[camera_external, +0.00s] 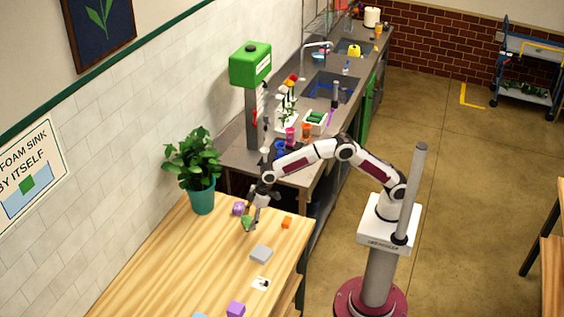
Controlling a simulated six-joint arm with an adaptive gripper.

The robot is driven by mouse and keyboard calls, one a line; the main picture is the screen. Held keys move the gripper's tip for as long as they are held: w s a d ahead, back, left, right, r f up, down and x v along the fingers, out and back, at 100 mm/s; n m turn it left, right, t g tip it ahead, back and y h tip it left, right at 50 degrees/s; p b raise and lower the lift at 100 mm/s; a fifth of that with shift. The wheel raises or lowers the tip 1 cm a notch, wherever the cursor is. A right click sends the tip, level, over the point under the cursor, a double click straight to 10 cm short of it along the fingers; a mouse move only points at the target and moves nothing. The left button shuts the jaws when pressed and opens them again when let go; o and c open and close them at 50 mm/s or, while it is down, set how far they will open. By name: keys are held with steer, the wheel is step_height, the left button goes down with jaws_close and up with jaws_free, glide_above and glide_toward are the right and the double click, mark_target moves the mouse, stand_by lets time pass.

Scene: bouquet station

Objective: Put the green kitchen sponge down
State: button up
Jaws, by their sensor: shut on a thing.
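The green kitchen sponge (246,221) is a small green shape at the far end of the wooden table, below my gripper. My gripper (250,222) points down and is shut on the sponge, partly covering it. The sponge is at or just above the tabletop; I cannot tell whether it touches the wood.
On the wooden table (165,275), a purple round thing (238,208) is close left of the sponge and an orange cube (287,222) is to the right. A grey block (261,254), a white card (261,284) and a purple cube (236,309) lie nearer. A potted plant (202,196) stands behind.

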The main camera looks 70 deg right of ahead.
mark_target(249, 225)
steer(key=shift+f, duration=1.85)
steer(key=shift+f, duration=0.15)
steer(key=o, duration=0.9)
steer(key=shift+v, duration=6.15)
